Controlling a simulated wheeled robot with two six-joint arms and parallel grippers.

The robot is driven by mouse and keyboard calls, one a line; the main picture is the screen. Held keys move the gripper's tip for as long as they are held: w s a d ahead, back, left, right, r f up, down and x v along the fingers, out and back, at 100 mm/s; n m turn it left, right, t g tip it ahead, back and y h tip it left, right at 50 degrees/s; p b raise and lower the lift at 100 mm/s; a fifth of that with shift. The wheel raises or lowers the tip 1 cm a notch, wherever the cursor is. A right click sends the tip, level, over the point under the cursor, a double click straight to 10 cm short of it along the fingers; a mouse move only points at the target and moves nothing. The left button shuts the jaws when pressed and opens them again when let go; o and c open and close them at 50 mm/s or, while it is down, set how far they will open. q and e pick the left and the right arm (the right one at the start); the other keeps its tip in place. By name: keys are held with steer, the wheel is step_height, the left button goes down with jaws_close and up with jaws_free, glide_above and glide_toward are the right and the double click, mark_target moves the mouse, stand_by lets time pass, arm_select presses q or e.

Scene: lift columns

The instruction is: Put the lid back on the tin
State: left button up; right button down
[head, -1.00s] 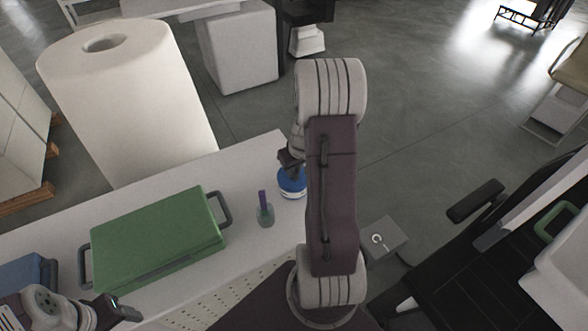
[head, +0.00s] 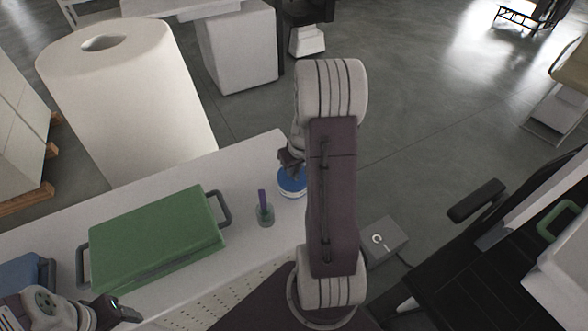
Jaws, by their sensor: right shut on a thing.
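The tin (head: 290,193) stands near the far right end of the white table, with a white lower side. A blue lid (head: 291,182) shows at its top; I cannot tell whether it sits fully down. My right gripper (head: 289,168) is shut on the blue lid from above, and my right arm hides the right part of the tin. My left gripper (head: 125,312) is at the lower left, in front of the green case and away from the tin; its fingers are too unclear to tell open from shut.
A green case (head: 155,240) with dark handles lies on the table (head: 246,163). A small glass with a purple item (head: 264,212) stands close left of the tin. A blue object (head: 22,272) lies at the far left. A large white roll (head: 130,100) stands behind the table.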

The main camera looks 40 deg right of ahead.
stand_by(0.5)
stand_by(0.3)
steer(key=c, duration=0.8)
jaws_free()
steer(key=shift+c, duration=0.2)
step_height(320, 180, up, 7)
steer(key=p, duration=0.5)
steer(key=shift+p, duration=0.35)
steer(key=shift+c, duration=0.3)
jaws_close()
steer(key=shift+f, duration=0.2)
stand_by(0.4)
